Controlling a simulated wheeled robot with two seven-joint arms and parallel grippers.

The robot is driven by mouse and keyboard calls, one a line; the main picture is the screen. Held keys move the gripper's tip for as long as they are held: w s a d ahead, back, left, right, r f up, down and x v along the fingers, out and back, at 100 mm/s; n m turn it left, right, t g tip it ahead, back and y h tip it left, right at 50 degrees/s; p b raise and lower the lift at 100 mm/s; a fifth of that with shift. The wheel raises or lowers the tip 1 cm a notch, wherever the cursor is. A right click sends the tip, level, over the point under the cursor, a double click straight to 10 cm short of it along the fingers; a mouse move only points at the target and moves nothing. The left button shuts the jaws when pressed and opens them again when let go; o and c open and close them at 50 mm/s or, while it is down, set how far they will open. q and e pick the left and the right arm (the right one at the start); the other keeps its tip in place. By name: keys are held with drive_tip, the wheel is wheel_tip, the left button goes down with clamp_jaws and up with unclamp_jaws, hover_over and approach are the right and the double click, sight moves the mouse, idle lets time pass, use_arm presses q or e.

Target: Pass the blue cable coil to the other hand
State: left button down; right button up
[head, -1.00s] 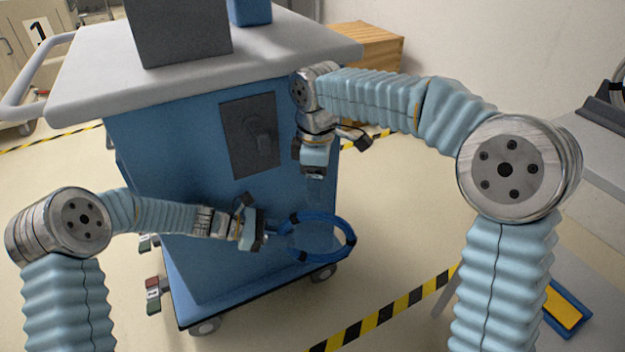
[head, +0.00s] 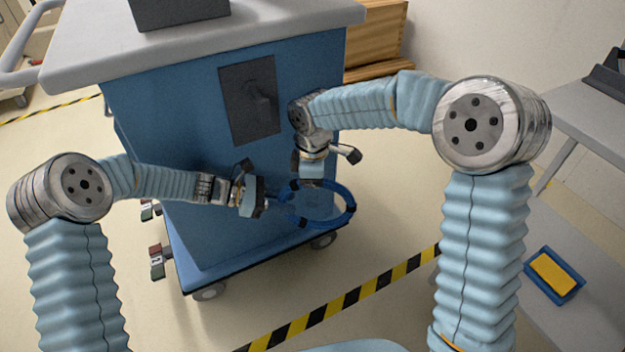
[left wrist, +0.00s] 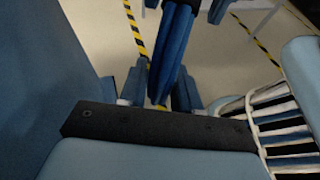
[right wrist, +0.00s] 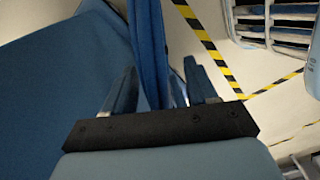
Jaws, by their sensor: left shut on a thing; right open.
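The blue cable coil (head: 352,212), a ring with dark bands, hangs in front of the blue cart's side. My left gripper (head: 270,204) is shut on the coil's left edge. In the left wrist view the coil (left wrist: 177,45) runs up from between the fingers (left wrist: 162,92). My right gripper (head: 312,186) points down at the coil's far upper edge and is open. In the right wrist view the coil (right wrist: 149,45) passes between its spread fingers (right wrist: 158,90). In the head view the right fingertips are hard to make out against the coil.
The blue cart (head: 190,150) with a grey top (head: 270,32) stands close behind both grippers. A dark latch panel (head: 249,98) is on its side. A grey table (head: 590,225) with a blue and yellow tray (head: 526,275) is at the right. Open floor lies between.

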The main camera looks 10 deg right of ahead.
drive_tip(key=shift+c, duration=0.3)
clamp_jaws()
use_arm(q)
drive_tip(key=c, duration=0.7)
unclamp_jaws()
